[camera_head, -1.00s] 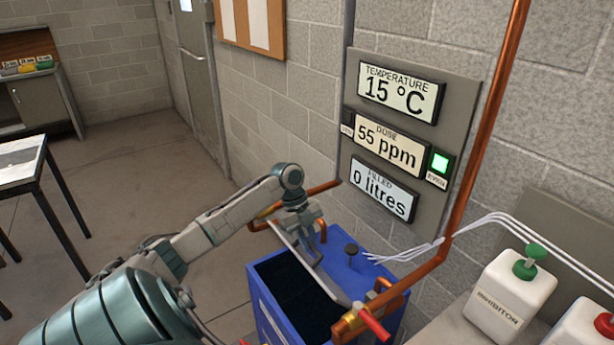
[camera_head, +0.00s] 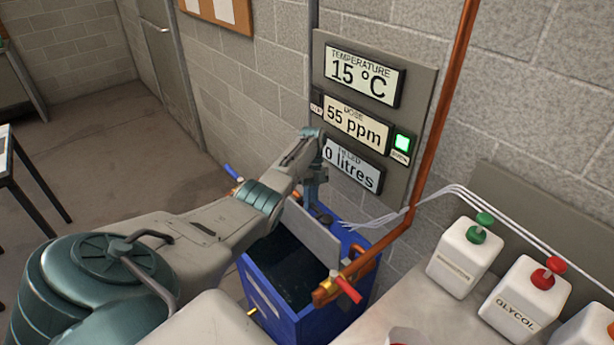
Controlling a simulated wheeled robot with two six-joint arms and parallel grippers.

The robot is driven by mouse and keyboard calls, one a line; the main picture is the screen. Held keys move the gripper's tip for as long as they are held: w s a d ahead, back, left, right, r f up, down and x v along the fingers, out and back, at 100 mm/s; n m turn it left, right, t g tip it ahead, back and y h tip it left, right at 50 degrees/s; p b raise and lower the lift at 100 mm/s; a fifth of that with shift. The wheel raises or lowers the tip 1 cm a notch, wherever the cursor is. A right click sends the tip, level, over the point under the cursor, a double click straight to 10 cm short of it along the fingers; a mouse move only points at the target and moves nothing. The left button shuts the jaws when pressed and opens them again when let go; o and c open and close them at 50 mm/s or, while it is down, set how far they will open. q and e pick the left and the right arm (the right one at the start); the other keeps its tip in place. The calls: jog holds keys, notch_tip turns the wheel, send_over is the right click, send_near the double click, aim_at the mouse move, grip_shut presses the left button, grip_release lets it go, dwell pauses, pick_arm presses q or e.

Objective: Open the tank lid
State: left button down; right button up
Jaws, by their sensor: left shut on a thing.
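The blue tank (camera_head: 305,325) stands against the wall at lower centre, with its dark inside showing through the open top. Its grey lid (camera_head: 314,238) is raised steeply at the tank's rear side. My left arm reaches in from the left, over the tank's left side. My left gripper (camera_head: 316,192) points down at the lid's upper edge and is shut on the lid; its fingertips are small and partly hidden. My right gripper is out of view.
A copper pipe with a red-handled valve (camera_head: 347,289) runs over the tank's right front. A blue-handled valve (camera_head: 231,172) is behind my left arm. White containers, one labelled glycol (camera_head: 520,305), stand at right. A display panel (camera_head: 415,80) is on the wall.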

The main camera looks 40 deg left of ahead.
pick_arm(q)
jog(key=shift+w+f+g, duration=0.15)
jog(key=shift+w+g, duration=0.15)
jog(key=shift+w, duration=0.05)
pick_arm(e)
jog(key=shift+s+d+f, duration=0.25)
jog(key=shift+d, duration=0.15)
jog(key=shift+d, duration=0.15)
pick_arm(q)
jog(key=c, duration=1.4)
grip_release()
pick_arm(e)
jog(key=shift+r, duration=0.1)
